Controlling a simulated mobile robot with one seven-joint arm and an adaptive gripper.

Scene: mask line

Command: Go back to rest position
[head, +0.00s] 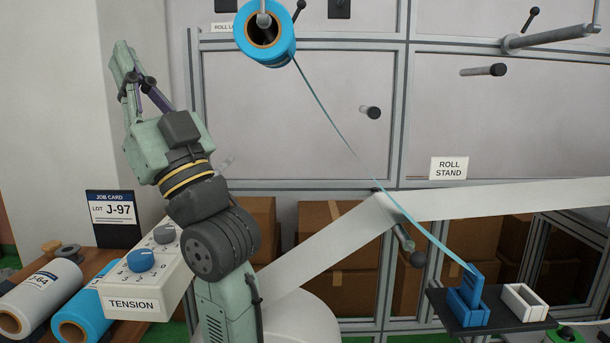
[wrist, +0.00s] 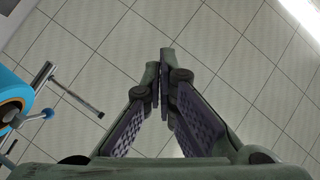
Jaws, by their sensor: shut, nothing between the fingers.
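My gripper (head: 124,50) is raised high at the upper left in the head view and points upward, in front of the pale wall. In the wrist view my gripper (wrist: 161,95) shows its two fingers closed together at the tips, with nothing between them. Behind the fingers there is only a tiled ceiling (wrist: 220,35). The gripper touches nothing in either view.
A blue roll (head: 265,32) hangs on a spindle, its thin strip running down to a blue holder (head: 468,308) beside a white tray (head: 525,303). A tension box (head: 131,305) with knobs, a job card (head: 113,216) and rolls (head: 43,297) are at lower left.

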